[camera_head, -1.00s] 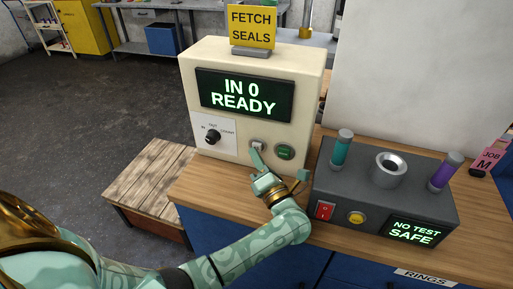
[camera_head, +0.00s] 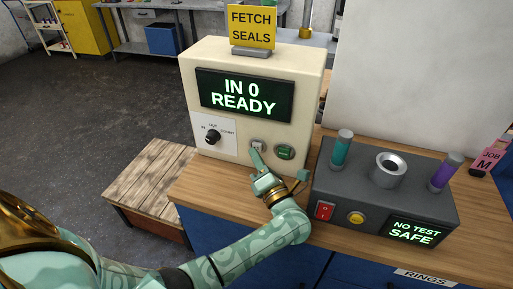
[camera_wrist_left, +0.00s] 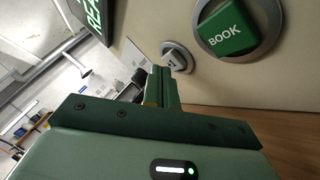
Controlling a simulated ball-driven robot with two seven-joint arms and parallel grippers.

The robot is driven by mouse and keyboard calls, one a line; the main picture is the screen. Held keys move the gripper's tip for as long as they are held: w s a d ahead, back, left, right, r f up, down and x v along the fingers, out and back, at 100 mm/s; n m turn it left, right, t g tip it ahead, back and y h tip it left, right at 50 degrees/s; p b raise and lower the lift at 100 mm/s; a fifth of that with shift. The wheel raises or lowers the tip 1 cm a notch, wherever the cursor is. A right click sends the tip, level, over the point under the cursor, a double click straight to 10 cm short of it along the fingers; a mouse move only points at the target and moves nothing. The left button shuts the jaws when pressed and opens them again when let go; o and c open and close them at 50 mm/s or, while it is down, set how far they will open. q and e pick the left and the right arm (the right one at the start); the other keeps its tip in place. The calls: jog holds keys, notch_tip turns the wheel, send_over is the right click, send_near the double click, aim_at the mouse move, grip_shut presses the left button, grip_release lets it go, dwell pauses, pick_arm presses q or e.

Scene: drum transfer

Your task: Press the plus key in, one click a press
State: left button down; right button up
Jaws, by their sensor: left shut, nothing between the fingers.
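The pale plus key (camera_head: 257,145) sits in a round collar low on the front of the cream counter box (camera_head: 310,95). It also shows in the left wrist view (camera_wrist_left: 172,61), just beyond the fingertips, its mark partly visible. My left gripper (camera_head: 256,157) is shut and empty, its fingertips just below and in front of the key in the head view. I cannot tell whether they touch it. The box's screen (camera_head: 245,95) reads IN 0 READY. My right gripper is not in view.
The green BOOK key (camera_head: 284,152) is right beside the plus key. A dial (camera_head: 213,137) is to the left. A grey tester box (camera_head: 330,180) with a red switch (camera_head: 324,211) and yellow button (camera_head: 356,217) stands to the right of my left arm.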

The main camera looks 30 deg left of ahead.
pick_arm(q)
jog(key=shift+w, duration=0.1)
dwell(0.3)
jog(key=shift+w, duration=0.3)
jog(key=shift+s, duration=0.4)
dwell(0.3)
jog(key=shift+s+d+p, duration=0.1)
jog(key=shift+s+p, duration=0.2)
jog(key=shift+s, duration=0.1)
jog(key=s+p, duration=0.1)
jog(key=s, duration=0.1)
jog(key=s+d+p, duration=0.1)
jog(key=s, duration=0.1)
jog(key=shift+r, duration=0.15)
jog(key=shift+s+d, duration=0.1)
jog(key=shift+s, duration=0.45)
